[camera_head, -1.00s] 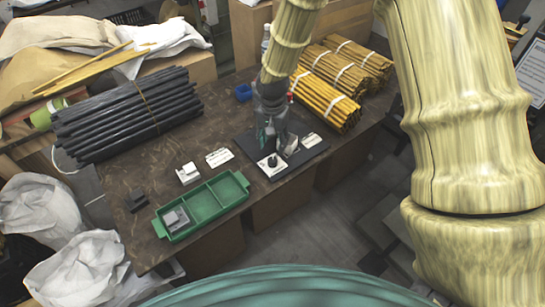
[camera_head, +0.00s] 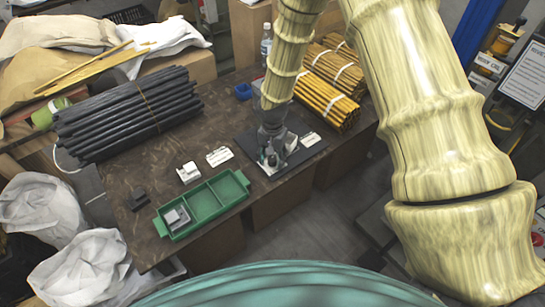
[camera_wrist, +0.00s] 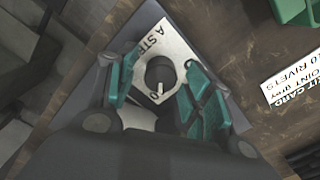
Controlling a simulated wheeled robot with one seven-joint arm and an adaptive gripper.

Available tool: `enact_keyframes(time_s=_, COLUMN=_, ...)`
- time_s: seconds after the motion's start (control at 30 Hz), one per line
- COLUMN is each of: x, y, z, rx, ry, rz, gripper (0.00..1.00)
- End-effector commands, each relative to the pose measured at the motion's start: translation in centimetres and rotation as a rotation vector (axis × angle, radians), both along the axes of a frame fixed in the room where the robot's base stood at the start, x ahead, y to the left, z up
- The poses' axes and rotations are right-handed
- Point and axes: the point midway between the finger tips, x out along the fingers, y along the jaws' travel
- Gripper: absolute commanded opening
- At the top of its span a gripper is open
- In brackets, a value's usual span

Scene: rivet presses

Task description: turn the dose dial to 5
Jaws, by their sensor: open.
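The dose dial is a dark round knob (camera_wrist: 160,72) with a white pointer mark, on a white plate (camera_wrist: 158,38) with black lettering, in the wrist view. The dial's number cannot be read. My gripper (camera_wrist: 158,85) is open, with its green fingers on either side of the knob. I cannot tell whether they touch it. In the head view my gripper (camera_head: 270,155) is over the dark base panel (camera_head: 311,150) at the table's right front, and it largely hides the dial.
A green divided tray (camera_head: 205,204) holds a grey block. White card blocks (camera_head: 188,172) and a label (camera_head: 219,156) lie left of the panel. Dark rods (camera_head: 125,112) and bundled yellow sticks (camera_head: 328,97) lie behind. A blue cup (camera_head: 243,91) stands near the arm.

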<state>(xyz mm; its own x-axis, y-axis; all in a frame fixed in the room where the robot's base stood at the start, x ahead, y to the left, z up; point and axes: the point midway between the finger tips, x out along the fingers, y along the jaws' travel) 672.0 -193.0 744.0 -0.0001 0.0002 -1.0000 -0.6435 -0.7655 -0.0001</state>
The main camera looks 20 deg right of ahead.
Motion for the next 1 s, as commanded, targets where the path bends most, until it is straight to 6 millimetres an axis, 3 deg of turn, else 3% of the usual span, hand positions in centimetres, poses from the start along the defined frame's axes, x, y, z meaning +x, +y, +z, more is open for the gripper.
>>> enact_keyframes(time_s=0.13, x=0.01, y=-0.01, z=0.00, rx=0.000, ry=0.000, rz=0.000, gripper=0.47)
enact_keyframes(time_s=0.37, x=-0.01, y=-0.01, z=0.01, rx=0.000, ry=0.000, rz=0.000, gripper=0.05)
enact_keyframes(time_s=0.77, x=0.00, y=0.00, z=0.06, rx=0.000, ry=0.000, rz=0.057, gripper=0.05)
enact_keyframes(time_s=1.0, x=0.00, y=0.03, z=0.09, rx=0.000, ry=0.000, rz=0.216, gripper=0.05)
